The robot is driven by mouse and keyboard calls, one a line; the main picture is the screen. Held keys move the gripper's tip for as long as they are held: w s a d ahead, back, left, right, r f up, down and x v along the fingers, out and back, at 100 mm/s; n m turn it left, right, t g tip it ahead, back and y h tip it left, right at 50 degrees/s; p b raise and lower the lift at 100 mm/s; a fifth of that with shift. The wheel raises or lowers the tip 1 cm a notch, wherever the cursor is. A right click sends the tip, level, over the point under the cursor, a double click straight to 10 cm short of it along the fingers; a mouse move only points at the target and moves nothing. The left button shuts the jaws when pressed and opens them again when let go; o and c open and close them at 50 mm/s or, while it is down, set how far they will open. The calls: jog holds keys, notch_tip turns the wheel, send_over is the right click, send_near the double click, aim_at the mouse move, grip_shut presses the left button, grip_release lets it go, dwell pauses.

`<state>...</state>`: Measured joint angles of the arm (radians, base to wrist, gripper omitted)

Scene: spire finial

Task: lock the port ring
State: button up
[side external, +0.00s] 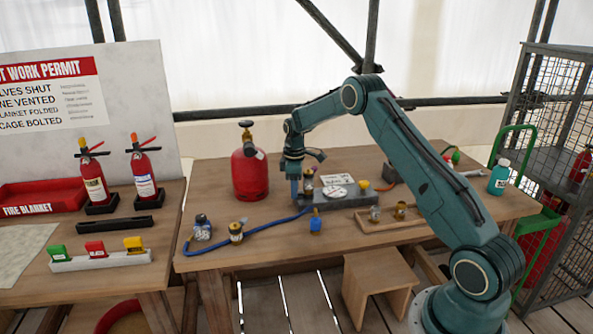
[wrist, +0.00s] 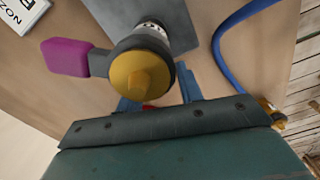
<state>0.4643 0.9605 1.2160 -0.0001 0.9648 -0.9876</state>
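A fitting with a round yellow end (wrist: 143,72), a dark body, a knurled metal ring (wrist: 151,28) and a magenta lever (wrist: 68,57) stands on a grey plate in the wrist view. I take the ring to be the port ring. In the side view the plate (side external: 350,201) lies on the table, and my gripper (side external: 296,196) points down at its left end, close beside the fitting (side external: 308,180). In the wrist view my gripper's blue fingers (wrist: 158,95) stand apart, seemingly open. The fitting hides part of them. A small red patch shows between them; I cannot tell what it is.
A blue hose (side external: 250,231) curves along the table's front left, near loose brass fittings (side external: 236,232). A red gas cylinder (side external: 250,172) stands behind, left of my gripper. A wooden tray (side external: 392,218) with fittings lies front right. A blue-bodied piece (side external: 315,222) is at the front.

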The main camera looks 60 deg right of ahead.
grip_shut()
